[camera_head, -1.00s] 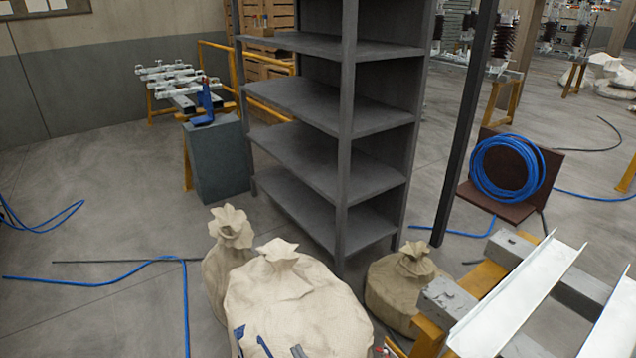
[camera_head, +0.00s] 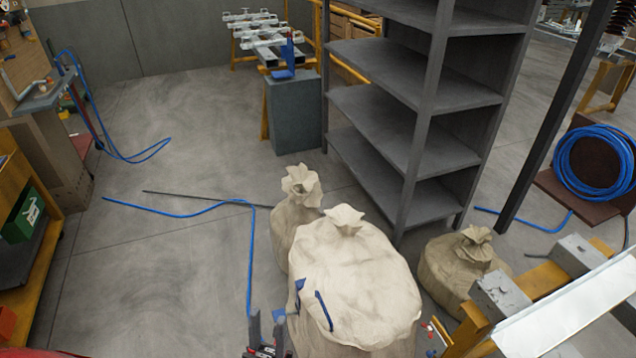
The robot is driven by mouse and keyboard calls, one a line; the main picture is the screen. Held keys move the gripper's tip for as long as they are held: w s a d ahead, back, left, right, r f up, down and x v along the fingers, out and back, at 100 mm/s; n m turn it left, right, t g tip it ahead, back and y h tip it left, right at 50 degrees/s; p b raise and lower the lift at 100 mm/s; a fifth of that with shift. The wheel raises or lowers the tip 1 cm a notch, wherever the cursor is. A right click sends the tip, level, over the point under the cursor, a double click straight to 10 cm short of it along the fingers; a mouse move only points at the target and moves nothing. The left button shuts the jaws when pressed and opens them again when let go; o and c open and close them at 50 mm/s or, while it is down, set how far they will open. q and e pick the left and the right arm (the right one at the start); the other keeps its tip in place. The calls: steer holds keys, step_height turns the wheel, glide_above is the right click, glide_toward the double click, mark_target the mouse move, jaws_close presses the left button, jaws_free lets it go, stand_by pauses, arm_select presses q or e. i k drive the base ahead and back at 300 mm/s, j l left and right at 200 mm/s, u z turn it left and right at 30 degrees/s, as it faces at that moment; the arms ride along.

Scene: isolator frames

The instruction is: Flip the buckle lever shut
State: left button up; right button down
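I cannot make out a buckle or its lever for certain. A blue upright part (camera_head: 288,60) stands on the grey cabinet (camera_head: 293,112), beside pale metal frames (camera_head: 262,32) at the back; it is too small to tell whether it is a lever. My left gripper (camera_head: 267,337) shows at the bottom edge, left of the large sack. Its two dark fingers stand apart with nothing seen between them. My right gripper is not recognisable in view.
A large sack (camera_head: 355,285) bears two blue strips, with smaller sacks (camera_head: 298,215) (camera_head: 460,262) nearby. A grey shelf (camera_head: 390,135) stands behind. Blue hose (camera_head: 250,262) lies on open floor at left. A workbench (camera_head: 45,100) is far left; white rails (camera_head: 570,310) are lower right.

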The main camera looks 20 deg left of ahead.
mark_target(281, 311)
steer(key=k+j, duration=0.15)
steer(key=j, duration=0.25)
steer(key=k+j+u, duration=0.15)
steer(key=j, duration=0.25)
steer(key=k+j, duration=0.15)
steer(key=j, duration=0.25)
